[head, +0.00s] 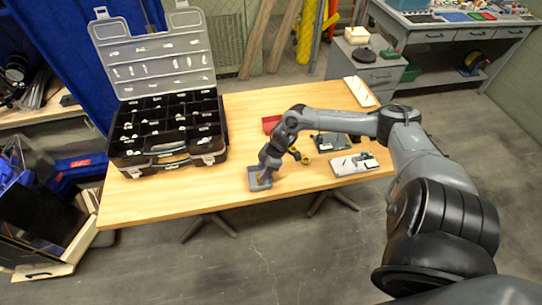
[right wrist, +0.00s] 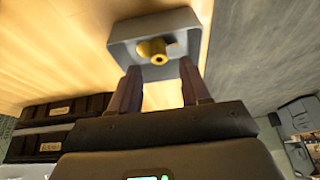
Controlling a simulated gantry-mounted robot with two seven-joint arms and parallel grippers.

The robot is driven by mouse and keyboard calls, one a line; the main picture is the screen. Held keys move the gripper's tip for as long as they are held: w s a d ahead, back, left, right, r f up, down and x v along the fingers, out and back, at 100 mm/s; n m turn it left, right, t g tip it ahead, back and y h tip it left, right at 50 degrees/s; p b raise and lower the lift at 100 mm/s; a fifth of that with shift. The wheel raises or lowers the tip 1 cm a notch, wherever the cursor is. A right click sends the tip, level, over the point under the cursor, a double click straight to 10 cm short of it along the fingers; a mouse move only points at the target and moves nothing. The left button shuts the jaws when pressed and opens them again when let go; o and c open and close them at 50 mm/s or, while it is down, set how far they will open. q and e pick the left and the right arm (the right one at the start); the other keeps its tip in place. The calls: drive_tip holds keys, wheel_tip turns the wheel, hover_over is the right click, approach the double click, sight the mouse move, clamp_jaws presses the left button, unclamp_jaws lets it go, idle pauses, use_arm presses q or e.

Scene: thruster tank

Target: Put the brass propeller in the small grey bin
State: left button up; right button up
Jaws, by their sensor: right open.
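The small grey bin (head: 253,186) stands near the front edge of the wooden table in the head view. In the right wrist view, the bin (right wrist: 120,38) lies just beyond my fingertips. A brass part (right wrist: 152,50), which looks like the brass propeller with its round hub showing, is inside the bin. My right gripper (head: 265,177) is over the bin, and in the right wrist view its two fingers (right wrist: 160,74) are apart with nothing between them. The gripper hides part of the bin in the head view. My left gripper is not in view.
An open black organizer case (head: 170,130) fills the left of the table (head: 190,197). A red bin (head: 270,123), a yellow-and-black part (head: 299,155), a dark tray (head: 330,142) and a light board (head: 354,164) lie near my right arm. The table's front middle is clear.

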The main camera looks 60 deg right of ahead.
drive_tip(key=p+v, duration=0.4)
drive_tip(key=v, duration=0.5)
drive_tip(key=s+a+f+t+h, duration=0.1)
drive_tip(key=a+f+t, duration=0.15)
drive_tip(key=a, duration=0.85)
drive_tip(key=a+f+t+h, duration=0.1)
drive_tip(key=a+f, duration=0.2)
drive_tip(key=a, duration=0.7)
drive_tip(key=s+a+r+m+g, duration=0.3)
drive_tip(key=s+a+r+m, duration=0.2)
drive_tip(key=s+a+r, duration=0.4)
drive_tip(key=shift+s+a+r+g+h, duration=0.3)
drive_tip(key=shift+s+a+g, duration=0.1)
drive_tip(key=shift+a, duration=0.35)
drive_tip(key=shift+r, duration=0.1)
